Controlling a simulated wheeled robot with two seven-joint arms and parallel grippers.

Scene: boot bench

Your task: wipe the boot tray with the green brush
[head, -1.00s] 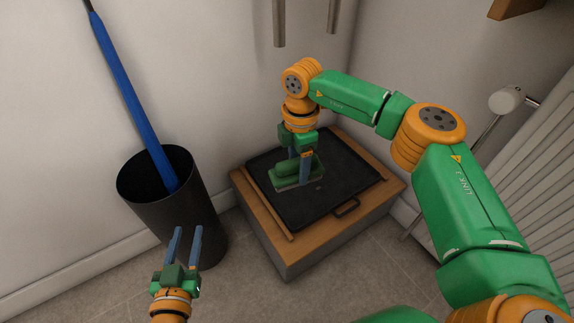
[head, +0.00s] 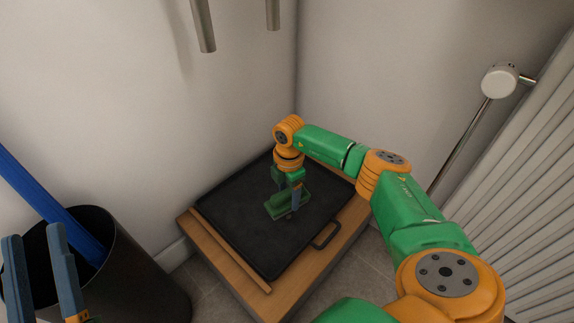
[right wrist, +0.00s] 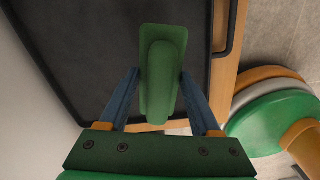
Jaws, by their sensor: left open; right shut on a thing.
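The black boot tray (head: 240,210) lies on a wooden-topped bench in the corner. The green brush (head: 298,193) is on the tray, right of its middle; it also shows in the right wrist view (right wrist: 160,75). My right gripper (head: 288,195) is shut on the brush's raised handle, one blue finger on each side (right wrist: 153,90). The underside of the brush is hidden, so I cannot see its bristles clearly. My left gripper (head: 38,250) is at the lower left in the head view, its two fingers apart and empty, in front of a black bin.
The black bin (head: 125,270) with a blue long-handled thing (head: 50,205) stands at the left. The bench's wooden top (head: 225,262) shows around the tray. Walls close in behind. A white radiator (head: 525,200) and a metal rod (head: 460,145) are at the right.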

